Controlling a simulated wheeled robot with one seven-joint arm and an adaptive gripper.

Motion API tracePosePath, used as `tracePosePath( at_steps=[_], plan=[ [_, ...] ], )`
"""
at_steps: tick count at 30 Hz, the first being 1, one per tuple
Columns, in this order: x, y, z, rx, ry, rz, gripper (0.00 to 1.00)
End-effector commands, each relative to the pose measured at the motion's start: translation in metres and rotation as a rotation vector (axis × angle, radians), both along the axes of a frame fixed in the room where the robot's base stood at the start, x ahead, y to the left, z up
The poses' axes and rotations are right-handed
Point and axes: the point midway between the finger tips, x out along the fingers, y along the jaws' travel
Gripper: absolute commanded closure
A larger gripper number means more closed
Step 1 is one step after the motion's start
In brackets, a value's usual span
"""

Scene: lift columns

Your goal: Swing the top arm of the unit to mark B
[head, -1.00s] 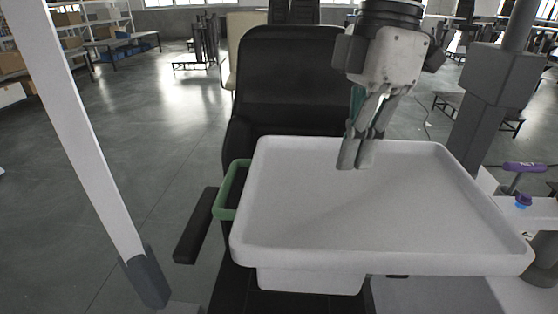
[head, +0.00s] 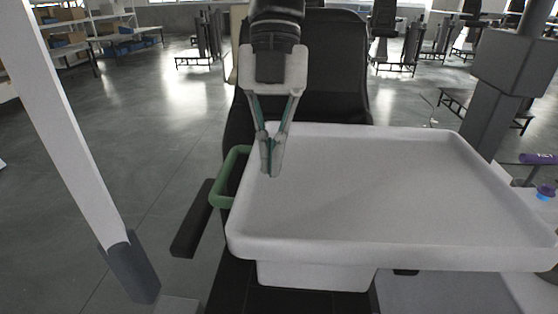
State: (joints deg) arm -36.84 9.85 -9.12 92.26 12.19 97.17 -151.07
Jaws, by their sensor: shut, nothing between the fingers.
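The unit's white tray (head: 400,255) spreads across the middle in the head view. A green handle (head: 217,198) loops out from its left side. I cannot tell which part is the top arm, and I see no mark B. My gripper (head: 270,172) is shut and empty, pointing down over the tray's back left corner, to the right of the green handle and apart from it. I cannot tell whether its fingertips touch the tray.
A black chair (head: 335,75) stands behind the tray. A white post (head: 70,130) rises at the left and a grey column (head: 485,120) at the right. A purple-handled part (head: 538,158) is at the right edge. Open floor (head: 165,150) lies to the left.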

Motion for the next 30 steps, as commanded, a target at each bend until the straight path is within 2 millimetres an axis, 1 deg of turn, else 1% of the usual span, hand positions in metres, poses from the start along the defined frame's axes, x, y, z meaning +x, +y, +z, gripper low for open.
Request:
tracePosePath(
  at_steps=[1, 7, 9, 12, 15, 20, 30],
  plan=[
    [-0.005, 0.0, -0.011, -0.001, 0.002, 0.002, 1.0],
    [-0.019, 0.001, -0.046, -0.001, 0.002, 0.002, 1.0],
    [-0.031, 0.001, -0.043, 0.002, -0.001, 0.002, 1.0],
    [-0.044, 0.001, -0.043, 0.001, 0.0, 0.002, 1.0],
    [-0.052, 0.002, -0.043, 0.001, 0.0, 0.0, 1.0],
    [-0.057, 0.002, -0.043, 0.001, -0.001, 0.0, 1.0],
    [-0.058, 0.002, -0.043, 0.001, -0.001, 0.0, 1.0]
  ],
)
